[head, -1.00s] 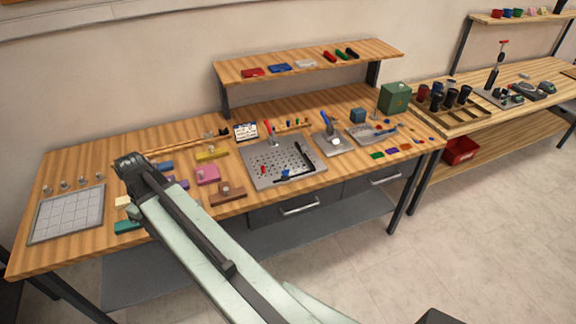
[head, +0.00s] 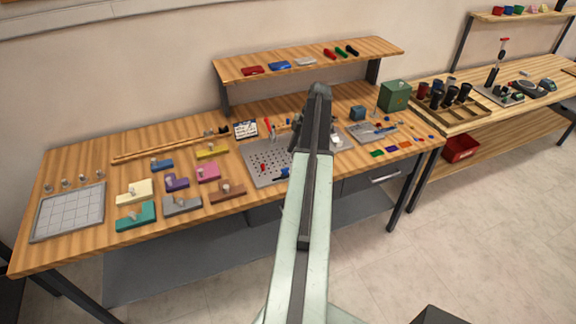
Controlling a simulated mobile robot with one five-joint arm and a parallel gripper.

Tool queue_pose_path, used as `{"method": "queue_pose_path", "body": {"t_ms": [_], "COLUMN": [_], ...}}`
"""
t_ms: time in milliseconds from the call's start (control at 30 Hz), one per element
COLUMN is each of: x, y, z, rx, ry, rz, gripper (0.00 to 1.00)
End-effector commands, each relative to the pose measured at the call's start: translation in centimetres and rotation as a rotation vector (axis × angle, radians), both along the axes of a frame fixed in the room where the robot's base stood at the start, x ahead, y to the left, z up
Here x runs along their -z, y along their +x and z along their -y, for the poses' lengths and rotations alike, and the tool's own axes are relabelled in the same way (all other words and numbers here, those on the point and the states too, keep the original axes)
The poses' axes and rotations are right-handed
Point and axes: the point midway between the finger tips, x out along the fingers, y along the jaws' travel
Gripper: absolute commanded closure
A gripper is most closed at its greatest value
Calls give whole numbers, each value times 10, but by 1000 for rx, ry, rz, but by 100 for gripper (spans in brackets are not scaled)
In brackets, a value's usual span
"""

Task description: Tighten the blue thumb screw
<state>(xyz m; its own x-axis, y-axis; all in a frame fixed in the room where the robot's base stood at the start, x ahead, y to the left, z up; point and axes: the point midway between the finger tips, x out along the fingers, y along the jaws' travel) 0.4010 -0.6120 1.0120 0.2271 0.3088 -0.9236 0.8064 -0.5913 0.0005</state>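A small blue piece, which looks like the blue thumb screw (head: 283,173), sits near the front edge of the perforated grey plate (head: 258,177) on the workbench. My arm crosses the right part of this plate and hides the black bar there. The dark end of my arm, with my gripper (head: 297,143), is over the back right of the plate, apart from the blue screw. The fingers are too small and dark to tell whether they are open or shut. A small red knob (head: 263,168) stands on the plate left of the blue screw.
Several coloured blocks with knobs, including a pink one (head: 208,173), lie left of the plate. A grey gridded panel (head: 68,212) is at the far left. A green box (head: 394,95) stands at the back right. A raised shelf (head: 240,66) runs behind.

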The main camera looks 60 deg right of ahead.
Motion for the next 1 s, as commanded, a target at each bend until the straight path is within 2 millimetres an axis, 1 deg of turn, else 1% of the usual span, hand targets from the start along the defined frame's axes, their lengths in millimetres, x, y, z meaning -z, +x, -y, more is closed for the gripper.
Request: {"method": "queue_pose_path", "body": {"t_ms": [33, 200, 300, 400, 667, 700, 767, 800, 1000], "x": [12, 42, 58, 66, 65, 64, 64, 64, 64], "y": [1, 8, 12, 15, 16, 16, 16, 15, 15], "z": [-3, -11, -17, -20, -21, -21, -21, -21, -21], "rx": [-1, -1, 0, 1, 2, 2, 2, 2, 3], "ry": [0, 0, -1, -1, -1, -1, -1, -1, -1], "rz": [0, 0, -1, 0, 0, 0, 0, 0, -1], "gripper": [71, 71, 71, 71, 71, 76, 93, 100, 100]}}
